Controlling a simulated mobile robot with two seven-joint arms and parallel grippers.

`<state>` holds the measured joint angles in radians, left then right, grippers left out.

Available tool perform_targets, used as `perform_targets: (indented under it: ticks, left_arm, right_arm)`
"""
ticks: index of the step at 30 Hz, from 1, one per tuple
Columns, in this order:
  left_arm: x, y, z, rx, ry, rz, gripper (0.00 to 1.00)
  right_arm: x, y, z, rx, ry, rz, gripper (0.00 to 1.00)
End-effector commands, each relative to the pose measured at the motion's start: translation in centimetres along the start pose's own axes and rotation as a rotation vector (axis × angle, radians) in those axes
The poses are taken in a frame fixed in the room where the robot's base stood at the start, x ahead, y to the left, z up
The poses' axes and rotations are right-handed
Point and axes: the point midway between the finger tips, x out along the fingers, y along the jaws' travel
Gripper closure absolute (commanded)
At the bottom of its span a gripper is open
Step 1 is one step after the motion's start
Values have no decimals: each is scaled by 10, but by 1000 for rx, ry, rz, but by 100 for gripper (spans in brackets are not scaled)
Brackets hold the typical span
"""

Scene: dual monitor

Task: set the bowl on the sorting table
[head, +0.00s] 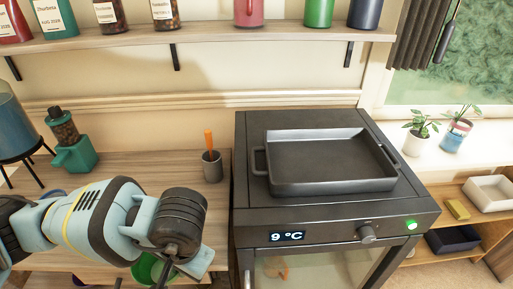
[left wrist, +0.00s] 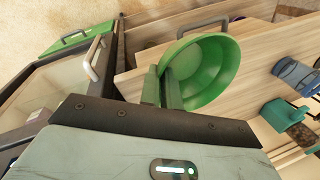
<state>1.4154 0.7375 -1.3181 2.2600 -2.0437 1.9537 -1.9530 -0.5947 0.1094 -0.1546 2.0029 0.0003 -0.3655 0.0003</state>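A green bowl (left wrist: 207,72) fills the middle of the left wrist view, tilted in that picture. In the head view only a part of the bowl (head: 147,268) shows at the bottom, below my left arm. My left gripper (left wrist: 162,88) has its fingers close together, one on each side of the bowl's near rim, and looks shut on it. My right gripper is not in view.
A black oven (head: 338,215) with a tray (head: 330,160) on top stands right of the table. A mug (head: 212,167) with an orange-handled item, a green grinder (head: 75,153) and a blue container on a stand (head: 12,125) are on the table. Some table top between them is clear.

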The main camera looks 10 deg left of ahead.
Motion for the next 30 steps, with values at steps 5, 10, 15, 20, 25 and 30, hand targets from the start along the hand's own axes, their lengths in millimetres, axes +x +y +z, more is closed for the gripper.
perform_targets:
  ticks: [5, 10, 15, 20, 25, 30]
  left_arm:
    - [-14, -7, -10, -53, -4, -6, 100]
    - [-23, -16, -15, -129, -28, -7, 100]
    - [-29, -24, -16, -195, -48, -6, 100]
    - [-30, -26, -16, -222, -58, -5, 100]
    - [-30, -26, -16, -225, -59, -4, 100]
    - [-30, -26, -16, -224, -59, -4, 100]
  right_arm:
    - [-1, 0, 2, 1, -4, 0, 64]
    - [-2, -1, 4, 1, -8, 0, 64]
    - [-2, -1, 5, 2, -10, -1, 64]
    - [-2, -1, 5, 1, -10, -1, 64]
    - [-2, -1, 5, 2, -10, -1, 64]
    - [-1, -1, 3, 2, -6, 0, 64]
